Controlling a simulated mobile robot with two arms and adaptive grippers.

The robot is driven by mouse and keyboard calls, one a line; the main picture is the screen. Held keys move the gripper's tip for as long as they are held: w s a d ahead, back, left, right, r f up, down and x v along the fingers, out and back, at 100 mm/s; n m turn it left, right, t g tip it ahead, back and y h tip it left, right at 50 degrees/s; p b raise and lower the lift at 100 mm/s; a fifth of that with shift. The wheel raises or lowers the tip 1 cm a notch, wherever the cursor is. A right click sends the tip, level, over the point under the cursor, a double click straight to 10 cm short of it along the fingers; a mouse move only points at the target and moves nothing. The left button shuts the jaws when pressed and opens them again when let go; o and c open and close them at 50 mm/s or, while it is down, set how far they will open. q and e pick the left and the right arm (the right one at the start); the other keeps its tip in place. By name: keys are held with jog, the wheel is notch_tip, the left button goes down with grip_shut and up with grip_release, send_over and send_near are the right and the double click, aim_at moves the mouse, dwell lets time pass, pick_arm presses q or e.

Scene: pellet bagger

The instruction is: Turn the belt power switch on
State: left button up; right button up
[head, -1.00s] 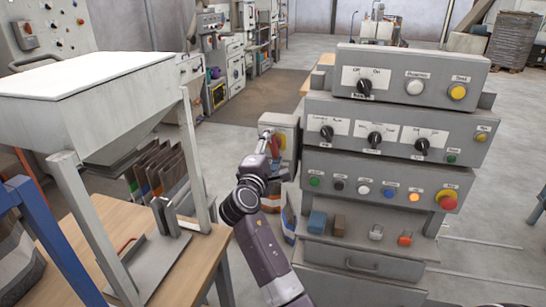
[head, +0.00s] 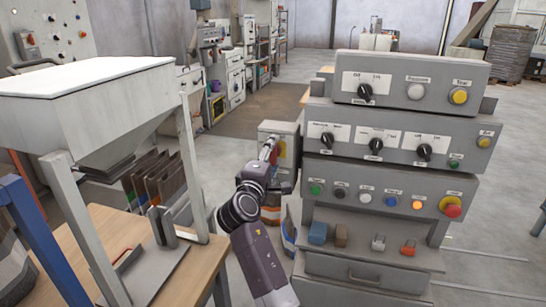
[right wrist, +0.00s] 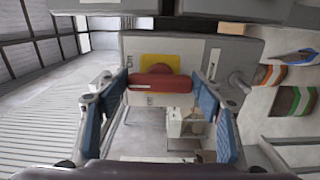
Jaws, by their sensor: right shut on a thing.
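The belt power switch is a red handle (right wrist: 150,85) on a yellow plate (right wrist: 160,62), on the front of a grey box (right wrist: 215,50). In the right wrist view the red handle lies level across the picture. In the head view the grey box (head: 277,128) stands left of the stacked control panels, and my gripper partly hides the switch. My right gripper (head: 268,150) is at the box. My left gripper is not in view.
Stacked control panels (head: 398,123) with knobs and buttons stand close to the right of my right arm. A white-topped hopper (head: 100,100) on legs stands over a wooden table (head: 105,225) at the left. Open floor lies behind.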

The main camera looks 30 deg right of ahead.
jog(key=o, duration=1.2)
jog(key=shift+c, duration=0.2)
jog(key=v, duration=0.7)
jog(key=shift+s+a, duration=0.15)
jog(key=shift+s, duration=0.05)
